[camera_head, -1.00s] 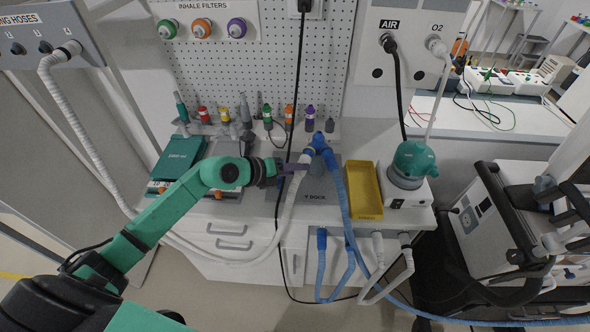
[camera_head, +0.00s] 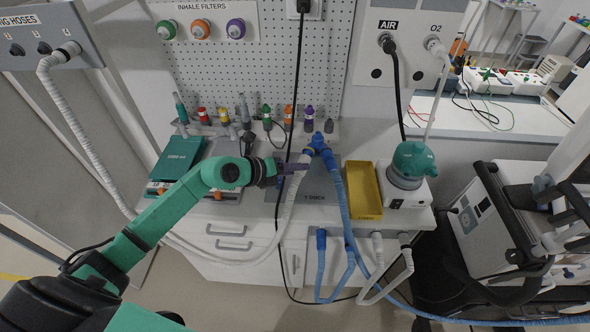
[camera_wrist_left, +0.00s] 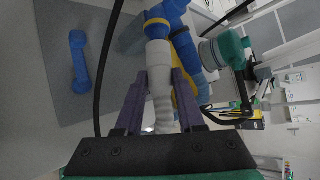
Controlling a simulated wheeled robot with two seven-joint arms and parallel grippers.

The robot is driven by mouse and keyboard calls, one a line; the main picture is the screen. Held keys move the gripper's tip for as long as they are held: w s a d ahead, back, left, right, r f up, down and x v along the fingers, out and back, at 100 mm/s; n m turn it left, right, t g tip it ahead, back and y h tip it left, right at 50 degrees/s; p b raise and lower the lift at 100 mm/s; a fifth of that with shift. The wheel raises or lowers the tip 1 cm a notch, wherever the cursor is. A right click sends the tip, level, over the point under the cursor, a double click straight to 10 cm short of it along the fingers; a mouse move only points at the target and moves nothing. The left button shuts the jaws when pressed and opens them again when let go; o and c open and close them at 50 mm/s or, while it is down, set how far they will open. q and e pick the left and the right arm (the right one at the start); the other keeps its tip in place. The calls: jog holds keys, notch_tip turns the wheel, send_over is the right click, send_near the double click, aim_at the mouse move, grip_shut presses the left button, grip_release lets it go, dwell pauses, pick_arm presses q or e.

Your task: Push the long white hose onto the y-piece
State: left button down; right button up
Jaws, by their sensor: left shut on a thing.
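The long white hose (camera_head: 290,205) runs from the panel at upper left, sags across the drawers and rises to the dock. My left gripper (camera_head: 300,168) is shut on this hose just behind its end. In the left wrist view, the purple fingers (camera_wrist_left: 160,95) clasp the white hose (camera_wrist_left: 159,70) from both sides. The blue y-piece (camera_head: 318,143) stands over the dock, with a blue hose (camera_head: 343,195) on its other leg. In the wrist view, the hose end meets the yellow-banded leg of the y-piece (camera_wrist_left: 157,14); how deep it sits is unclear. My right gripper is not in view.
A yellow tray (camera_head: 364,190) and a teal humidifier (camera_head: 412,160) stand right of the dock. A black cable (camera_head: 297,90) hangs close by the gripper. A blue piece (camera_wrist_left: 79,60) lies on the grey mat. The ventilator cart (camera_head: 510,220) stands at right.

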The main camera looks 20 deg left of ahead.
pick_arm(q)
jog(key=shift+w+b, duration=0.4)
jog(key=shift+w, duration=0.65)
dwell(0.6)
jog(key=shift+c, duration=2.2)
grip_release()
